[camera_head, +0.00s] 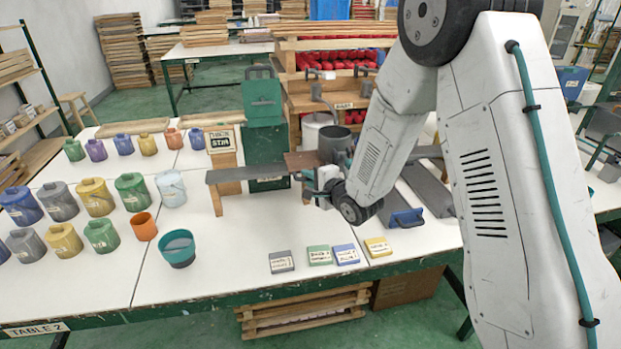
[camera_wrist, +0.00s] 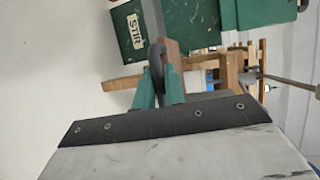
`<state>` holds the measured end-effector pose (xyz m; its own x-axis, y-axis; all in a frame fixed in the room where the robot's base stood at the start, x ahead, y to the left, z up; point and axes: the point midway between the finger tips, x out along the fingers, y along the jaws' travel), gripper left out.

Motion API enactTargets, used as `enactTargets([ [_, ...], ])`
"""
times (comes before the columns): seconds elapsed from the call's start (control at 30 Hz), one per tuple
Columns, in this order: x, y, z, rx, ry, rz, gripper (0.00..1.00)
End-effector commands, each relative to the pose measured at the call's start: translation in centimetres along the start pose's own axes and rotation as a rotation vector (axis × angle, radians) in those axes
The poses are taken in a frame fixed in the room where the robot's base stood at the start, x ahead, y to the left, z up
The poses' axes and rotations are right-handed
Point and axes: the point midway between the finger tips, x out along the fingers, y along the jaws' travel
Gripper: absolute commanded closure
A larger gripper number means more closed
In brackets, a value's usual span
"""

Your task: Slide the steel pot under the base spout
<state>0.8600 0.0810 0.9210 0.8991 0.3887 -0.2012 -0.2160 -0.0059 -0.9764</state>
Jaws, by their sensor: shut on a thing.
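A dark grey steel pot (camera_head: 338,140) stands upright at the back, behind and to the right of my gripper's fingers. My arm partly covers its right side. The wooden rack behind it carries a "BASE" label (camera_head: 345,105); a thin dark pipe (camera_head: 317,93) bends down beside it, which looks like the base spout. My gripper (camera_head: 308,178) is at the right end of a low grey bench. In the wrist view its teal fingers (camera_wrist: 158,88) are shut on a dark curved handle (camera_wrist: 158,57). I cannot tell what the handle belongs to.
A white cylinder (camera_head: 313,133) is beside the pot. Small labelled blocks (camera_head: 320,255) and a teal bowl (camera_head: 177,249) are in front.

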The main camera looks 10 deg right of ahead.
Motion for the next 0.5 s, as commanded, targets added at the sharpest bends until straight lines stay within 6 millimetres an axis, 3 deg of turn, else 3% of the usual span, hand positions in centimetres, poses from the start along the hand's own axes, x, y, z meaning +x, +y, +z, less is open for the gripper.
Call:
enactTargets([
  [0.07,0.01,-0.01,0.01,-0.001,-0.001,0.000,1.00],
  [0.1,0.01,-0.01,0.00,-0.001,-0.001,0.000,0.83],
  [0.17,0.00,0.00,-0.02,-0.001,0.000,0.000,0.67],
  [0.5,-0.39,-0.01,-0.13,0.000,0.002,0.000,0.67],
])
